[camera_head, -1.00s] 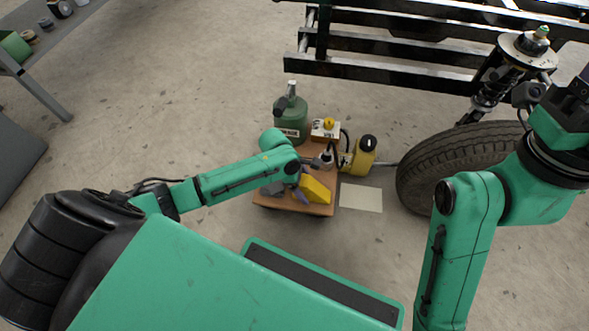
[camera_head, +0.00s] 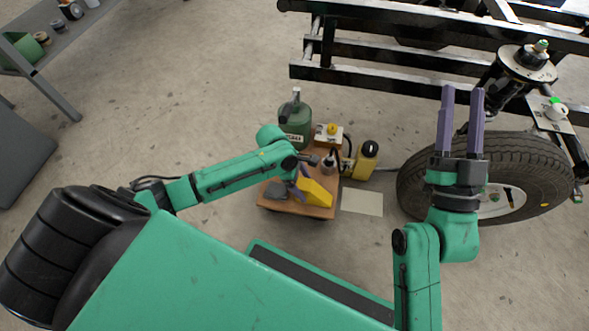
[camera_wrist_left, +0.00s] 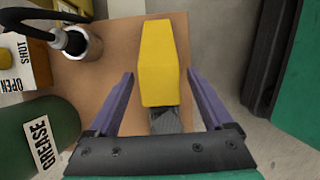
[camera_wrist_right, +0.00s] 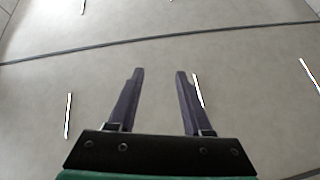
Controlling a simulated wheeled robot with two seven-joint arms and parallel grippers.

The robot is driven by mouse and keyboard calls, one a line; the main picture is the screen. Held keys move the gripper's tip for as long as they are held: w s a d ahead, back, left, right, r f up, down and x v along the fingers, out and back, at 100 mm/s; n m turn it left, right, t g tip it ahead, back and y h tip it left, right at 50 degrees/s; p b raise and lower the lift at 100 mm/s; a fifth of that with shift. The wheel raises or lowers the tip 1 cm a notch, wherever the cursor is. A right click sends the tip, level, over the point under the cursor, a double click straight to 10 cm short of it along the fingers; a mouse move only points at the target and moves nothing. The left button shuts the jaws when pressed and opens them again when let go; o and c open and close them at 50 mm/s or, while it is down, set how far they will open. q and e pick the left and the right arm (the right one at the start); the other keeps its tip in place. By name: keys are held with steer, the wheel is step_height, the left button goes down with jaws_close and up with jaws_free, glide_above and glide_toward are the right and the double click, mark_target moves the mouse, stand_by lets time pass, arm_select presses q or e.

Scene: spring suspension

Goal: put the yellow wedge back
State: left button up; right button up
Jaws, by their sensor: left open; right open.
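The yellow wedge (camera_head: 317,192) rests on the small wooden-topped stand (camera_head: 284,207). In the left wrist view the wedge (camera_wrist_left: 158,62) lies ahead of and between the open fingers of my left gripper (camera_wrist_left: 160,88), with space on both sides. In the head view my left gripper (camera_head: 300,180) is over the stand, partly hidden by its own arm. A dark grey block (camera_head: 277,190) lies beside the wedge. My right gripper (camera_head: 461,115) is open and empty, raised in front of the tyre; its wrist view shows only floor between the fingers (camera_wrist_right: 158,95).
A green grease canister (camera_head: 296,122), a box with a yellow knob (camera_head: 329,135) and a yellow container (camera_head: 364,160) stand around the stand's far side. A pale sheet (camera_head: 361,202) lies on the floor. The tyre (camera_head: 420,165) and black frame (camera_head: 380,75) are at the right and back.

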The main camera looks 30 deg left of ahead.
arm_select(q)
steer(key=shift+p+v, duration=0.5)
steer(key=shift+v, duration=0.35)
steer(key=shift+a+r+p, duration=0.2)
steer(key=shift+r+p, duration=0.2)
steer(key=shift+r, duration=0.2)
arm_select(e)
step_height(320, 180, down, 18)
steer(key=s+a+f+m+g+h, duration=0.1)
steer(key=s+a+g+h, duration=0.15)
steer(key=g, duration=0.35)
arm_select(q)
steer(key=shift+s+a+r+p, duration=0.1)
steer(key=shift+a+r+p, duration=0.15)
steer(key=shift+r+p, duration=0.25)
steer(key=s+d+m+t+h+p, duration=0.25)
steer(key=s+d+m+t, duration=0.2)
steer(key=d+m, duration=0.55)
steer(key=s+r+m+t, duration=0.4)
steer(key=r+m+t, duration=0.1)
steer(key=m, duration=0.7)
steer(key=shift+d+r+t+b, duration=0.2)
steer(key=shift+t+b, duration=0.25)
steer(key=shift+t, duration=0.3)
arm_select(e)
steer(key=s+f+g, duration=0.5)
steer(key=s+f, duration=0.5)
steer(key=f, duration=0.1)
steer(key=shift+a+f+m, duration=0.15)
steer(key=shift+f+m, duration=0.25)
